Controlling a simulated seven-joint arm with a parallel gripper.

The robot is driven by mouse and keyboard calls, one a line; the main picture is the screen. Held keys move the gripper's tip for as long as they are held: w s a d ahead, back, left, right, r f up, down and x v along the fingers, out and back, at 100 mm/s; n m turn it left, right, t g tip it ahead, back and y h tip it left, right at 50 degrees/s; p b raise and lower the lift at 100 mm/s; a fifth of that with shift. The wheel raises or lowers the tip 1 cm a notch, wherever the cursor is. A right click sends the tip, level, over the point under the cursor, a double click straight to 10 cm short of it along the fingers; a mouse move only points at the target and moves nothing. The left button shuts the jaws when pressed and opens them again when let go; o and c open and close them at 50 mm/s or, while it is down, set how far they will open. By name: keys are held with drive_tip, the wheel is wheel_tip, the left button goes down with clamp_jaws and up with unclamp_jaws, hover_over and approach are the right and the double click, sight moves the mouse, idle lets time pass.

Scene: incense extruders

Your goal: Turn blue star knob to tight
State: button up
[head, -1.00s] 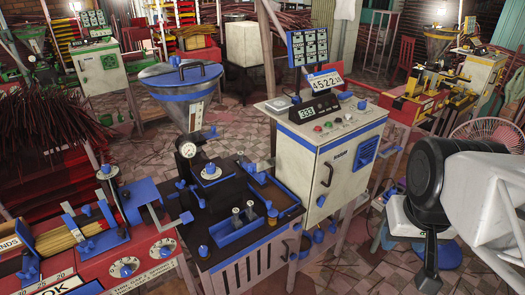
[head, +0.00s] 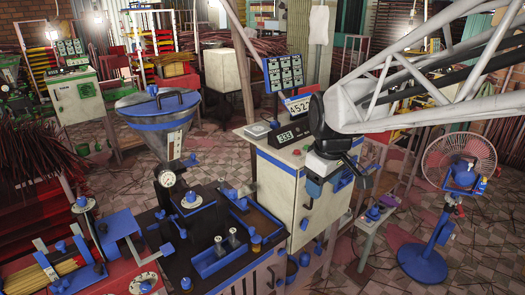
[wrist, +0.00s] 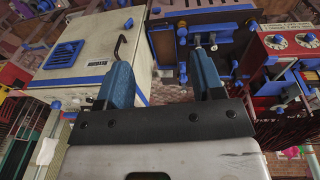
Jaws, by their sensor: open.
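My gripper (head: 338,180) is open in front of the white cabinet, right of the bench and apart from these knobs. In the wrist view its two blue fingers (wrist: 165,72) are spread with nothing between them; the bench (wrist: 205,42) lies beyond the right finger.
The white cabinet (head: 283,190) with a dark handle stands beside the bench, partly behind my gripper. A funnel with a blue rim (head: 160,112) rises behind the bench. A red machine (wrist: 290,43) is at right in the wrist view. A fan (head: 460,165) stands at right on open tiled floor.

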drive_tip(key=w+a+f+n, duration=0.3)
drive_tip(key=w+a+n, duration=0.1)
drive_tip(key=w+a, duration=0.25)
drive_tip(key=w+a+f+n, duration=0.3)
drive_tip(key=w+a, duration=0.3)
drive_tip(key=w, duration=0.2)
drive_tip(key=n+g, duration=0.2)
drive_tip(key=n, duration=0.5)
hover_over(233, 191)
wheel_tip(233, 191, down, 9)
drive_tip(key=shift+f, duration=0.2)
drive_tip(key=shift+f, duration=0.1)
drive_tip(key=shift+f, duration=3.8)
drive_tip(key=c, duration=0.9)
